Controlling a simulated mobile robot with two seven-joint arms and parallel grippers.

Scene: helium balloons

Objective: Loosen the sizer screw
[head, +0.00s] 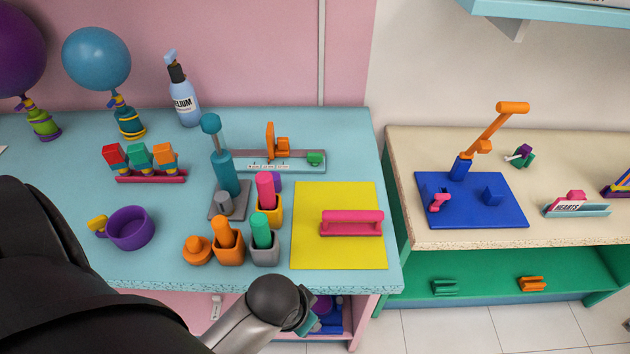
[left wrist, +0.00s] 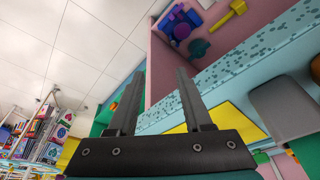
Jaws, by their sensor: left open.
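A sizer (head: 245,161) lies at the back of the turquoise table: a grey bar with a printed scale, an orange upright piece (head: 271,143) and a green block or knob (head: 315,158) at its right end. I cannot tell for certain which part is the screw. The teal pump stand hides the bar's left end. My left gripper (left wrist: 160,75) is open and empty in the left wrist view, over the table's front edge. In the head view my left wrist is at the bottom middle, well in front of the sizer; its fingers are not clear there. My right gripper is not in view.
The teal pump stand (head: 224,172), coloured cups with pegs (head: 266,254) and a yellow mat (head: 339,255) with a pink handled tool (head: 351,223) lie between wrist and sizer. A purple cup (head: 130,229) is left. A second table (head: 400,160) is right.

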